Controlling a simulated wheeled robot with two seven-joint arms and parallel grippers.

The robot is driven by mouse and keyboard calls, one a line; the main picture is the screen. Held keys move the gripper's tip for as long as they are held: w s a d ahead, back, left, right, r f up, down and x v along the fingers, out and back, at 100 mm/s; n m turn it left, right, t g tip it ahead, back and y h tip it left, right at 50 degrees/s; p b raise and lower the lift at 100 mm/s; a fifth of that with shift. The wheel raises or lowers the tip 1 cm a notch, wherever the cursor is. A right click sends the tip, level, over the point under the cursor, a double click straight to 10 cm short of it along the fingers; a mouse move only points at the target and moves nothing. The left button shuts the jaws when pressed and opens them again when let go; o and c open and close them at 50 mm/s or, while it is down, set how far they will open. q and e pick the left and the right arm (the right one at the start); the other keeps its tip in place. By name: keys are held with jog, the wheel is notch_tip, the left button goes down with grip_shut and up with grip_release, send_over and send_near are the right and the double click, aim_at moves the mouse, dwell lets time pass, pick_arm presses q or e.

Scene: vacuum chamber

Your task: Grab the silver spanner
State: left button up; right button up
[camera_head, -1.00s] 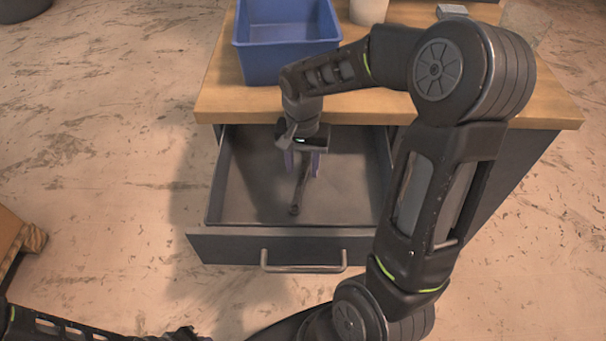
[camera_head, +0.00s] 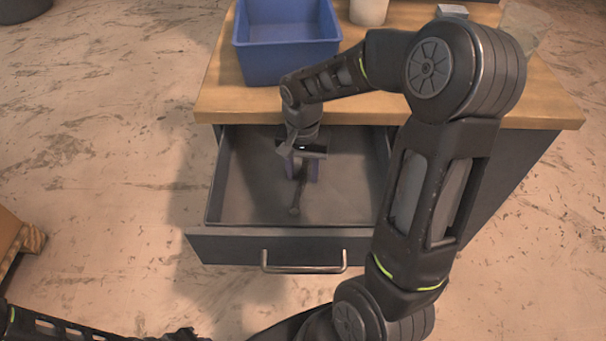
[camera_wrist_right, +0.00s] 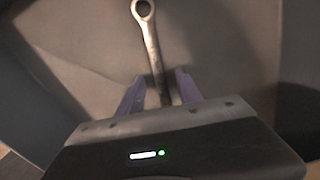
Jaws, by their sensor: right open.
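The spanner (camera_head: 297,197) lies in the open drawer (camera_head: 345,200), its ring end toward the drawer front. It looks dark in the head view and greyish in the right wrist view (camera_wrist_right: 150,42). My right gripper (camera_head: 302,176) is inside the drawer, pointing down over the spanner's far part. Its fingers (camera_wrist_right: 160,85) are open, one on each side of the shaft, with gaps visible. The spanner's other end is hidden under the gripper. My left arm shows at the bottom left, and its gripper (camera_head: 185,334) is cut off by the frame edge.
A blue bin (camera_head: 285,60) stands on the wooden worktop (camera_head: 225,98) behind the drawer. A white cup (camera_head: 368,12) and a small grey object (camera_head: 452,11) are at the back. The drawer front has a metal handle (camera_head: 303,268). The rest of the drawer floor is clear.

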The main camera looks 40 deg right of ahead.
jog(key=shift+f, duration=0.15)
grip_shut()
dwell(0.5)
